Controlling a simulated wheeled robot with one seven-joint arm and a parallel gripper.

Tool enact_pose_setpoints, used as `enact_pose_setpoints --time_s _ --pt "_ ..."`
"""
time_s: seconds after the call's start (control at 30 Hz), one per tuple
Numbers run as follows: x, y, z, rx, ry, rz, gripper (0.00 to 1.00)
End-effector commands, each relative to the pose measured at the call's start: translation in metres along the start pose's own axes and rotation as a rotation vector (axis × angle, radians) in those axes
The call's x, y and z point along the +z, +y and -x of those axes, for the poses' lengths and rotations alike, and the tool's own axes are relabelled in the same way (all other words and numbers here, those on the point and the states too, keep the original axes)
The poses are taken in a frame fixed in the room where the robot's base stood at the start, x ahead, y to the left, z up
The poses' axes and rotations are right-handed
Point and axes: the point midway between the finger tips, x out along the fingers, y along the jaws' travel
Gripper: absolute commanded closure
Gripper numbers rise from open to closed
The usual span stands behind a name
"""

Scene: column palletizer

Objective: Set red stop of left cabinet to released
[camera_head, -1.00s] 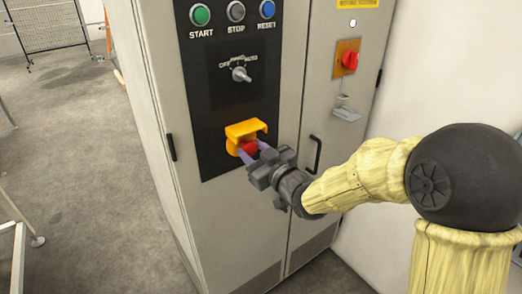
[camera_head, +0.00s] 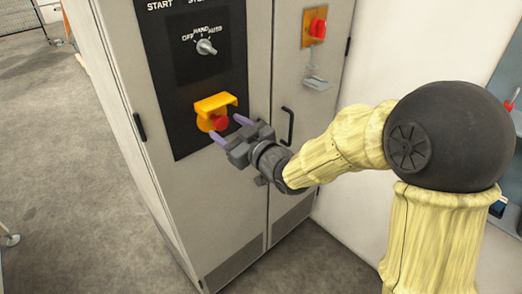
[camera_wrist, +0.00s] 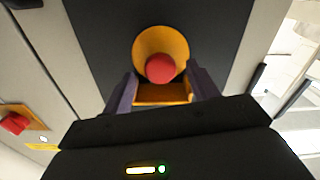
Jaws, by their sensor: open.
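The red stop (camera_head: 220,122) is a red mushroom button on a yellow base under a yellow shroud (camera_head: 215,102), low on the black panel of the left cabinet (camera_head: 185,185). My gripper (camera_head: 229,128) is open and empty, its purple fingers pointing at the button from just in front. In the wrist view the red stop (camera_wrist: 160,69) lies centred ahead between the two fingers (camera_wrist: 160,88), and they appear apart from it. Whether the button is pressed in or out cannot be told.
Above the stop is a selector knob (camera_head: 206,47) marked OFF, HAND, AUTO. On the right-hand door are a red rotary switch (camera_head: 318,27) on a yellow plate, a grey latch handle (camera_head: 315,82) and a black door handle (camera_head: 288,125).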

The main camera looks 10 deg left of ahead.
Motion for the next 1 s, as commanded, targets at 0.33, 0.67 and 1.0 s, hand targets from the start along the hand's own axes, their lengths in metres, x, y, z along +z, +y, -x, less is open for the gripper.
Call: enact_pose_setpoints --time_s 0.33,0.67,1.0 --pt "0.001 0.001 0.069 0.004 -0.002 0.002 0.41" --pt "0.004 -0.001 0.131 0.003 0.000 0.002 0.41" --pt "0.003 0.000 0.153 0.002 0.001 0.002 0.41"
